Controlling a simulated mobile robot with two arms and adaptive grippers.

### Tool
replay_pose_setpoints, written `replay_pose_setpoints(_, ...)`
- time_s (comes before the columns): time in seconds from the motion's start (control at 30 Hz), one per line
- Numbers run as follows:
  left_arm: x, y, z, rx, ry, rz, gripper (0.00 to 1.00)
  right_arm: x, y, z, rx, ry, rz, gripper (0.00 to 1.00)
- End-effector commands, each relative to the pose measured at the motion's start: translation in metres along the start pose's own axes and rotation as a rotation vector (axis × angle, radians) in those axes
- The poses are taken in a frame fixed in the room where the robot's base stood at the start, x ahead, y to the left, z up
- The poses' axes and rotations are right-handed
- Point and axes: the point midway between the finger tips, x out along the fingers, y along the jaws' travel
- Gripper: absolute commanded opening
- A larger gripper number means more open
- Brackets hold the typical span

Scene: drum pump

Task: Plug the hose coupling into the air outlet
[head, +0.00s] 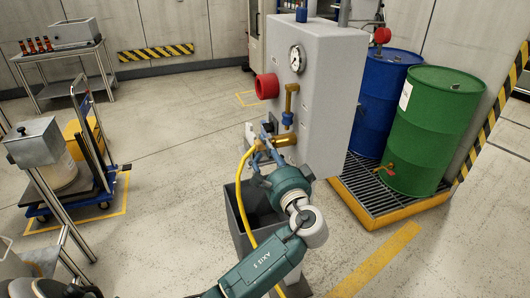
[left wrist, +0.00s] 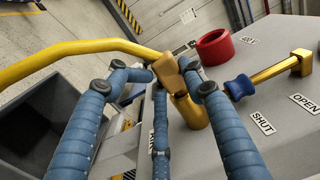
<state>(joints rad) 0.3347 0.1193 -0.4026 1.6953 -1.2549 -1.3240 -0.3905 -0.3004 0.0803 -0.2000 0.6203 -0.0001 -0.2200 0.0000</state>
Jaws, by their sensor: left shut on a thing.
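My left gripper (head: 268,138) is shut on the brass hose coupling (left wrist: 167,72), with its blue fingers on both sides of it. The yellow hose (head: 243,190) runs from the coupling and hangs down; it also shows in the left wrist view (left wrist: 75,48). A brass air outlet (left wrist: 193,110) stands out from the grey cabinet (head: 325,75), and the coupling is right at its end, in line or nearly so. Whether it is fully seated I cannot tell. The fingers partly hide the joint. My right gripper is not in view.
Above the outlet are a blue-handled valve (head: 288,119) on a brass pipe, a red ring (head: 267,86) and a gauge (head: 297,58). A dark open bin (head: 262,215) stands below. Blue (head: 383,95) and green (head: 436,130) drums stand at right. A trolley (head: 90,150) is at left.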

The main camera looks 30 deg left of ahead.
Motion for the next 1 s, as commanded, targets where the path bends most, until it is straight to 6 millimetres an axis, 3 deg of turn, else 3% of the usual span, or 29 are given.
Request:
replay_pose_setpoints(0.97,0.0,-0.002,-0.011,-0.002,0.005,-0.003,0.1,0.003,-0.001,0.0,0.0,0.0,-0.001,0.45)
replay_pose_setpoints(1.0,0.0,-0.002,-0.011,-0.002,0.005,-0.003,0.49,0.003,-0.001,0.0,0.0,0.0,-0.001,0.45)
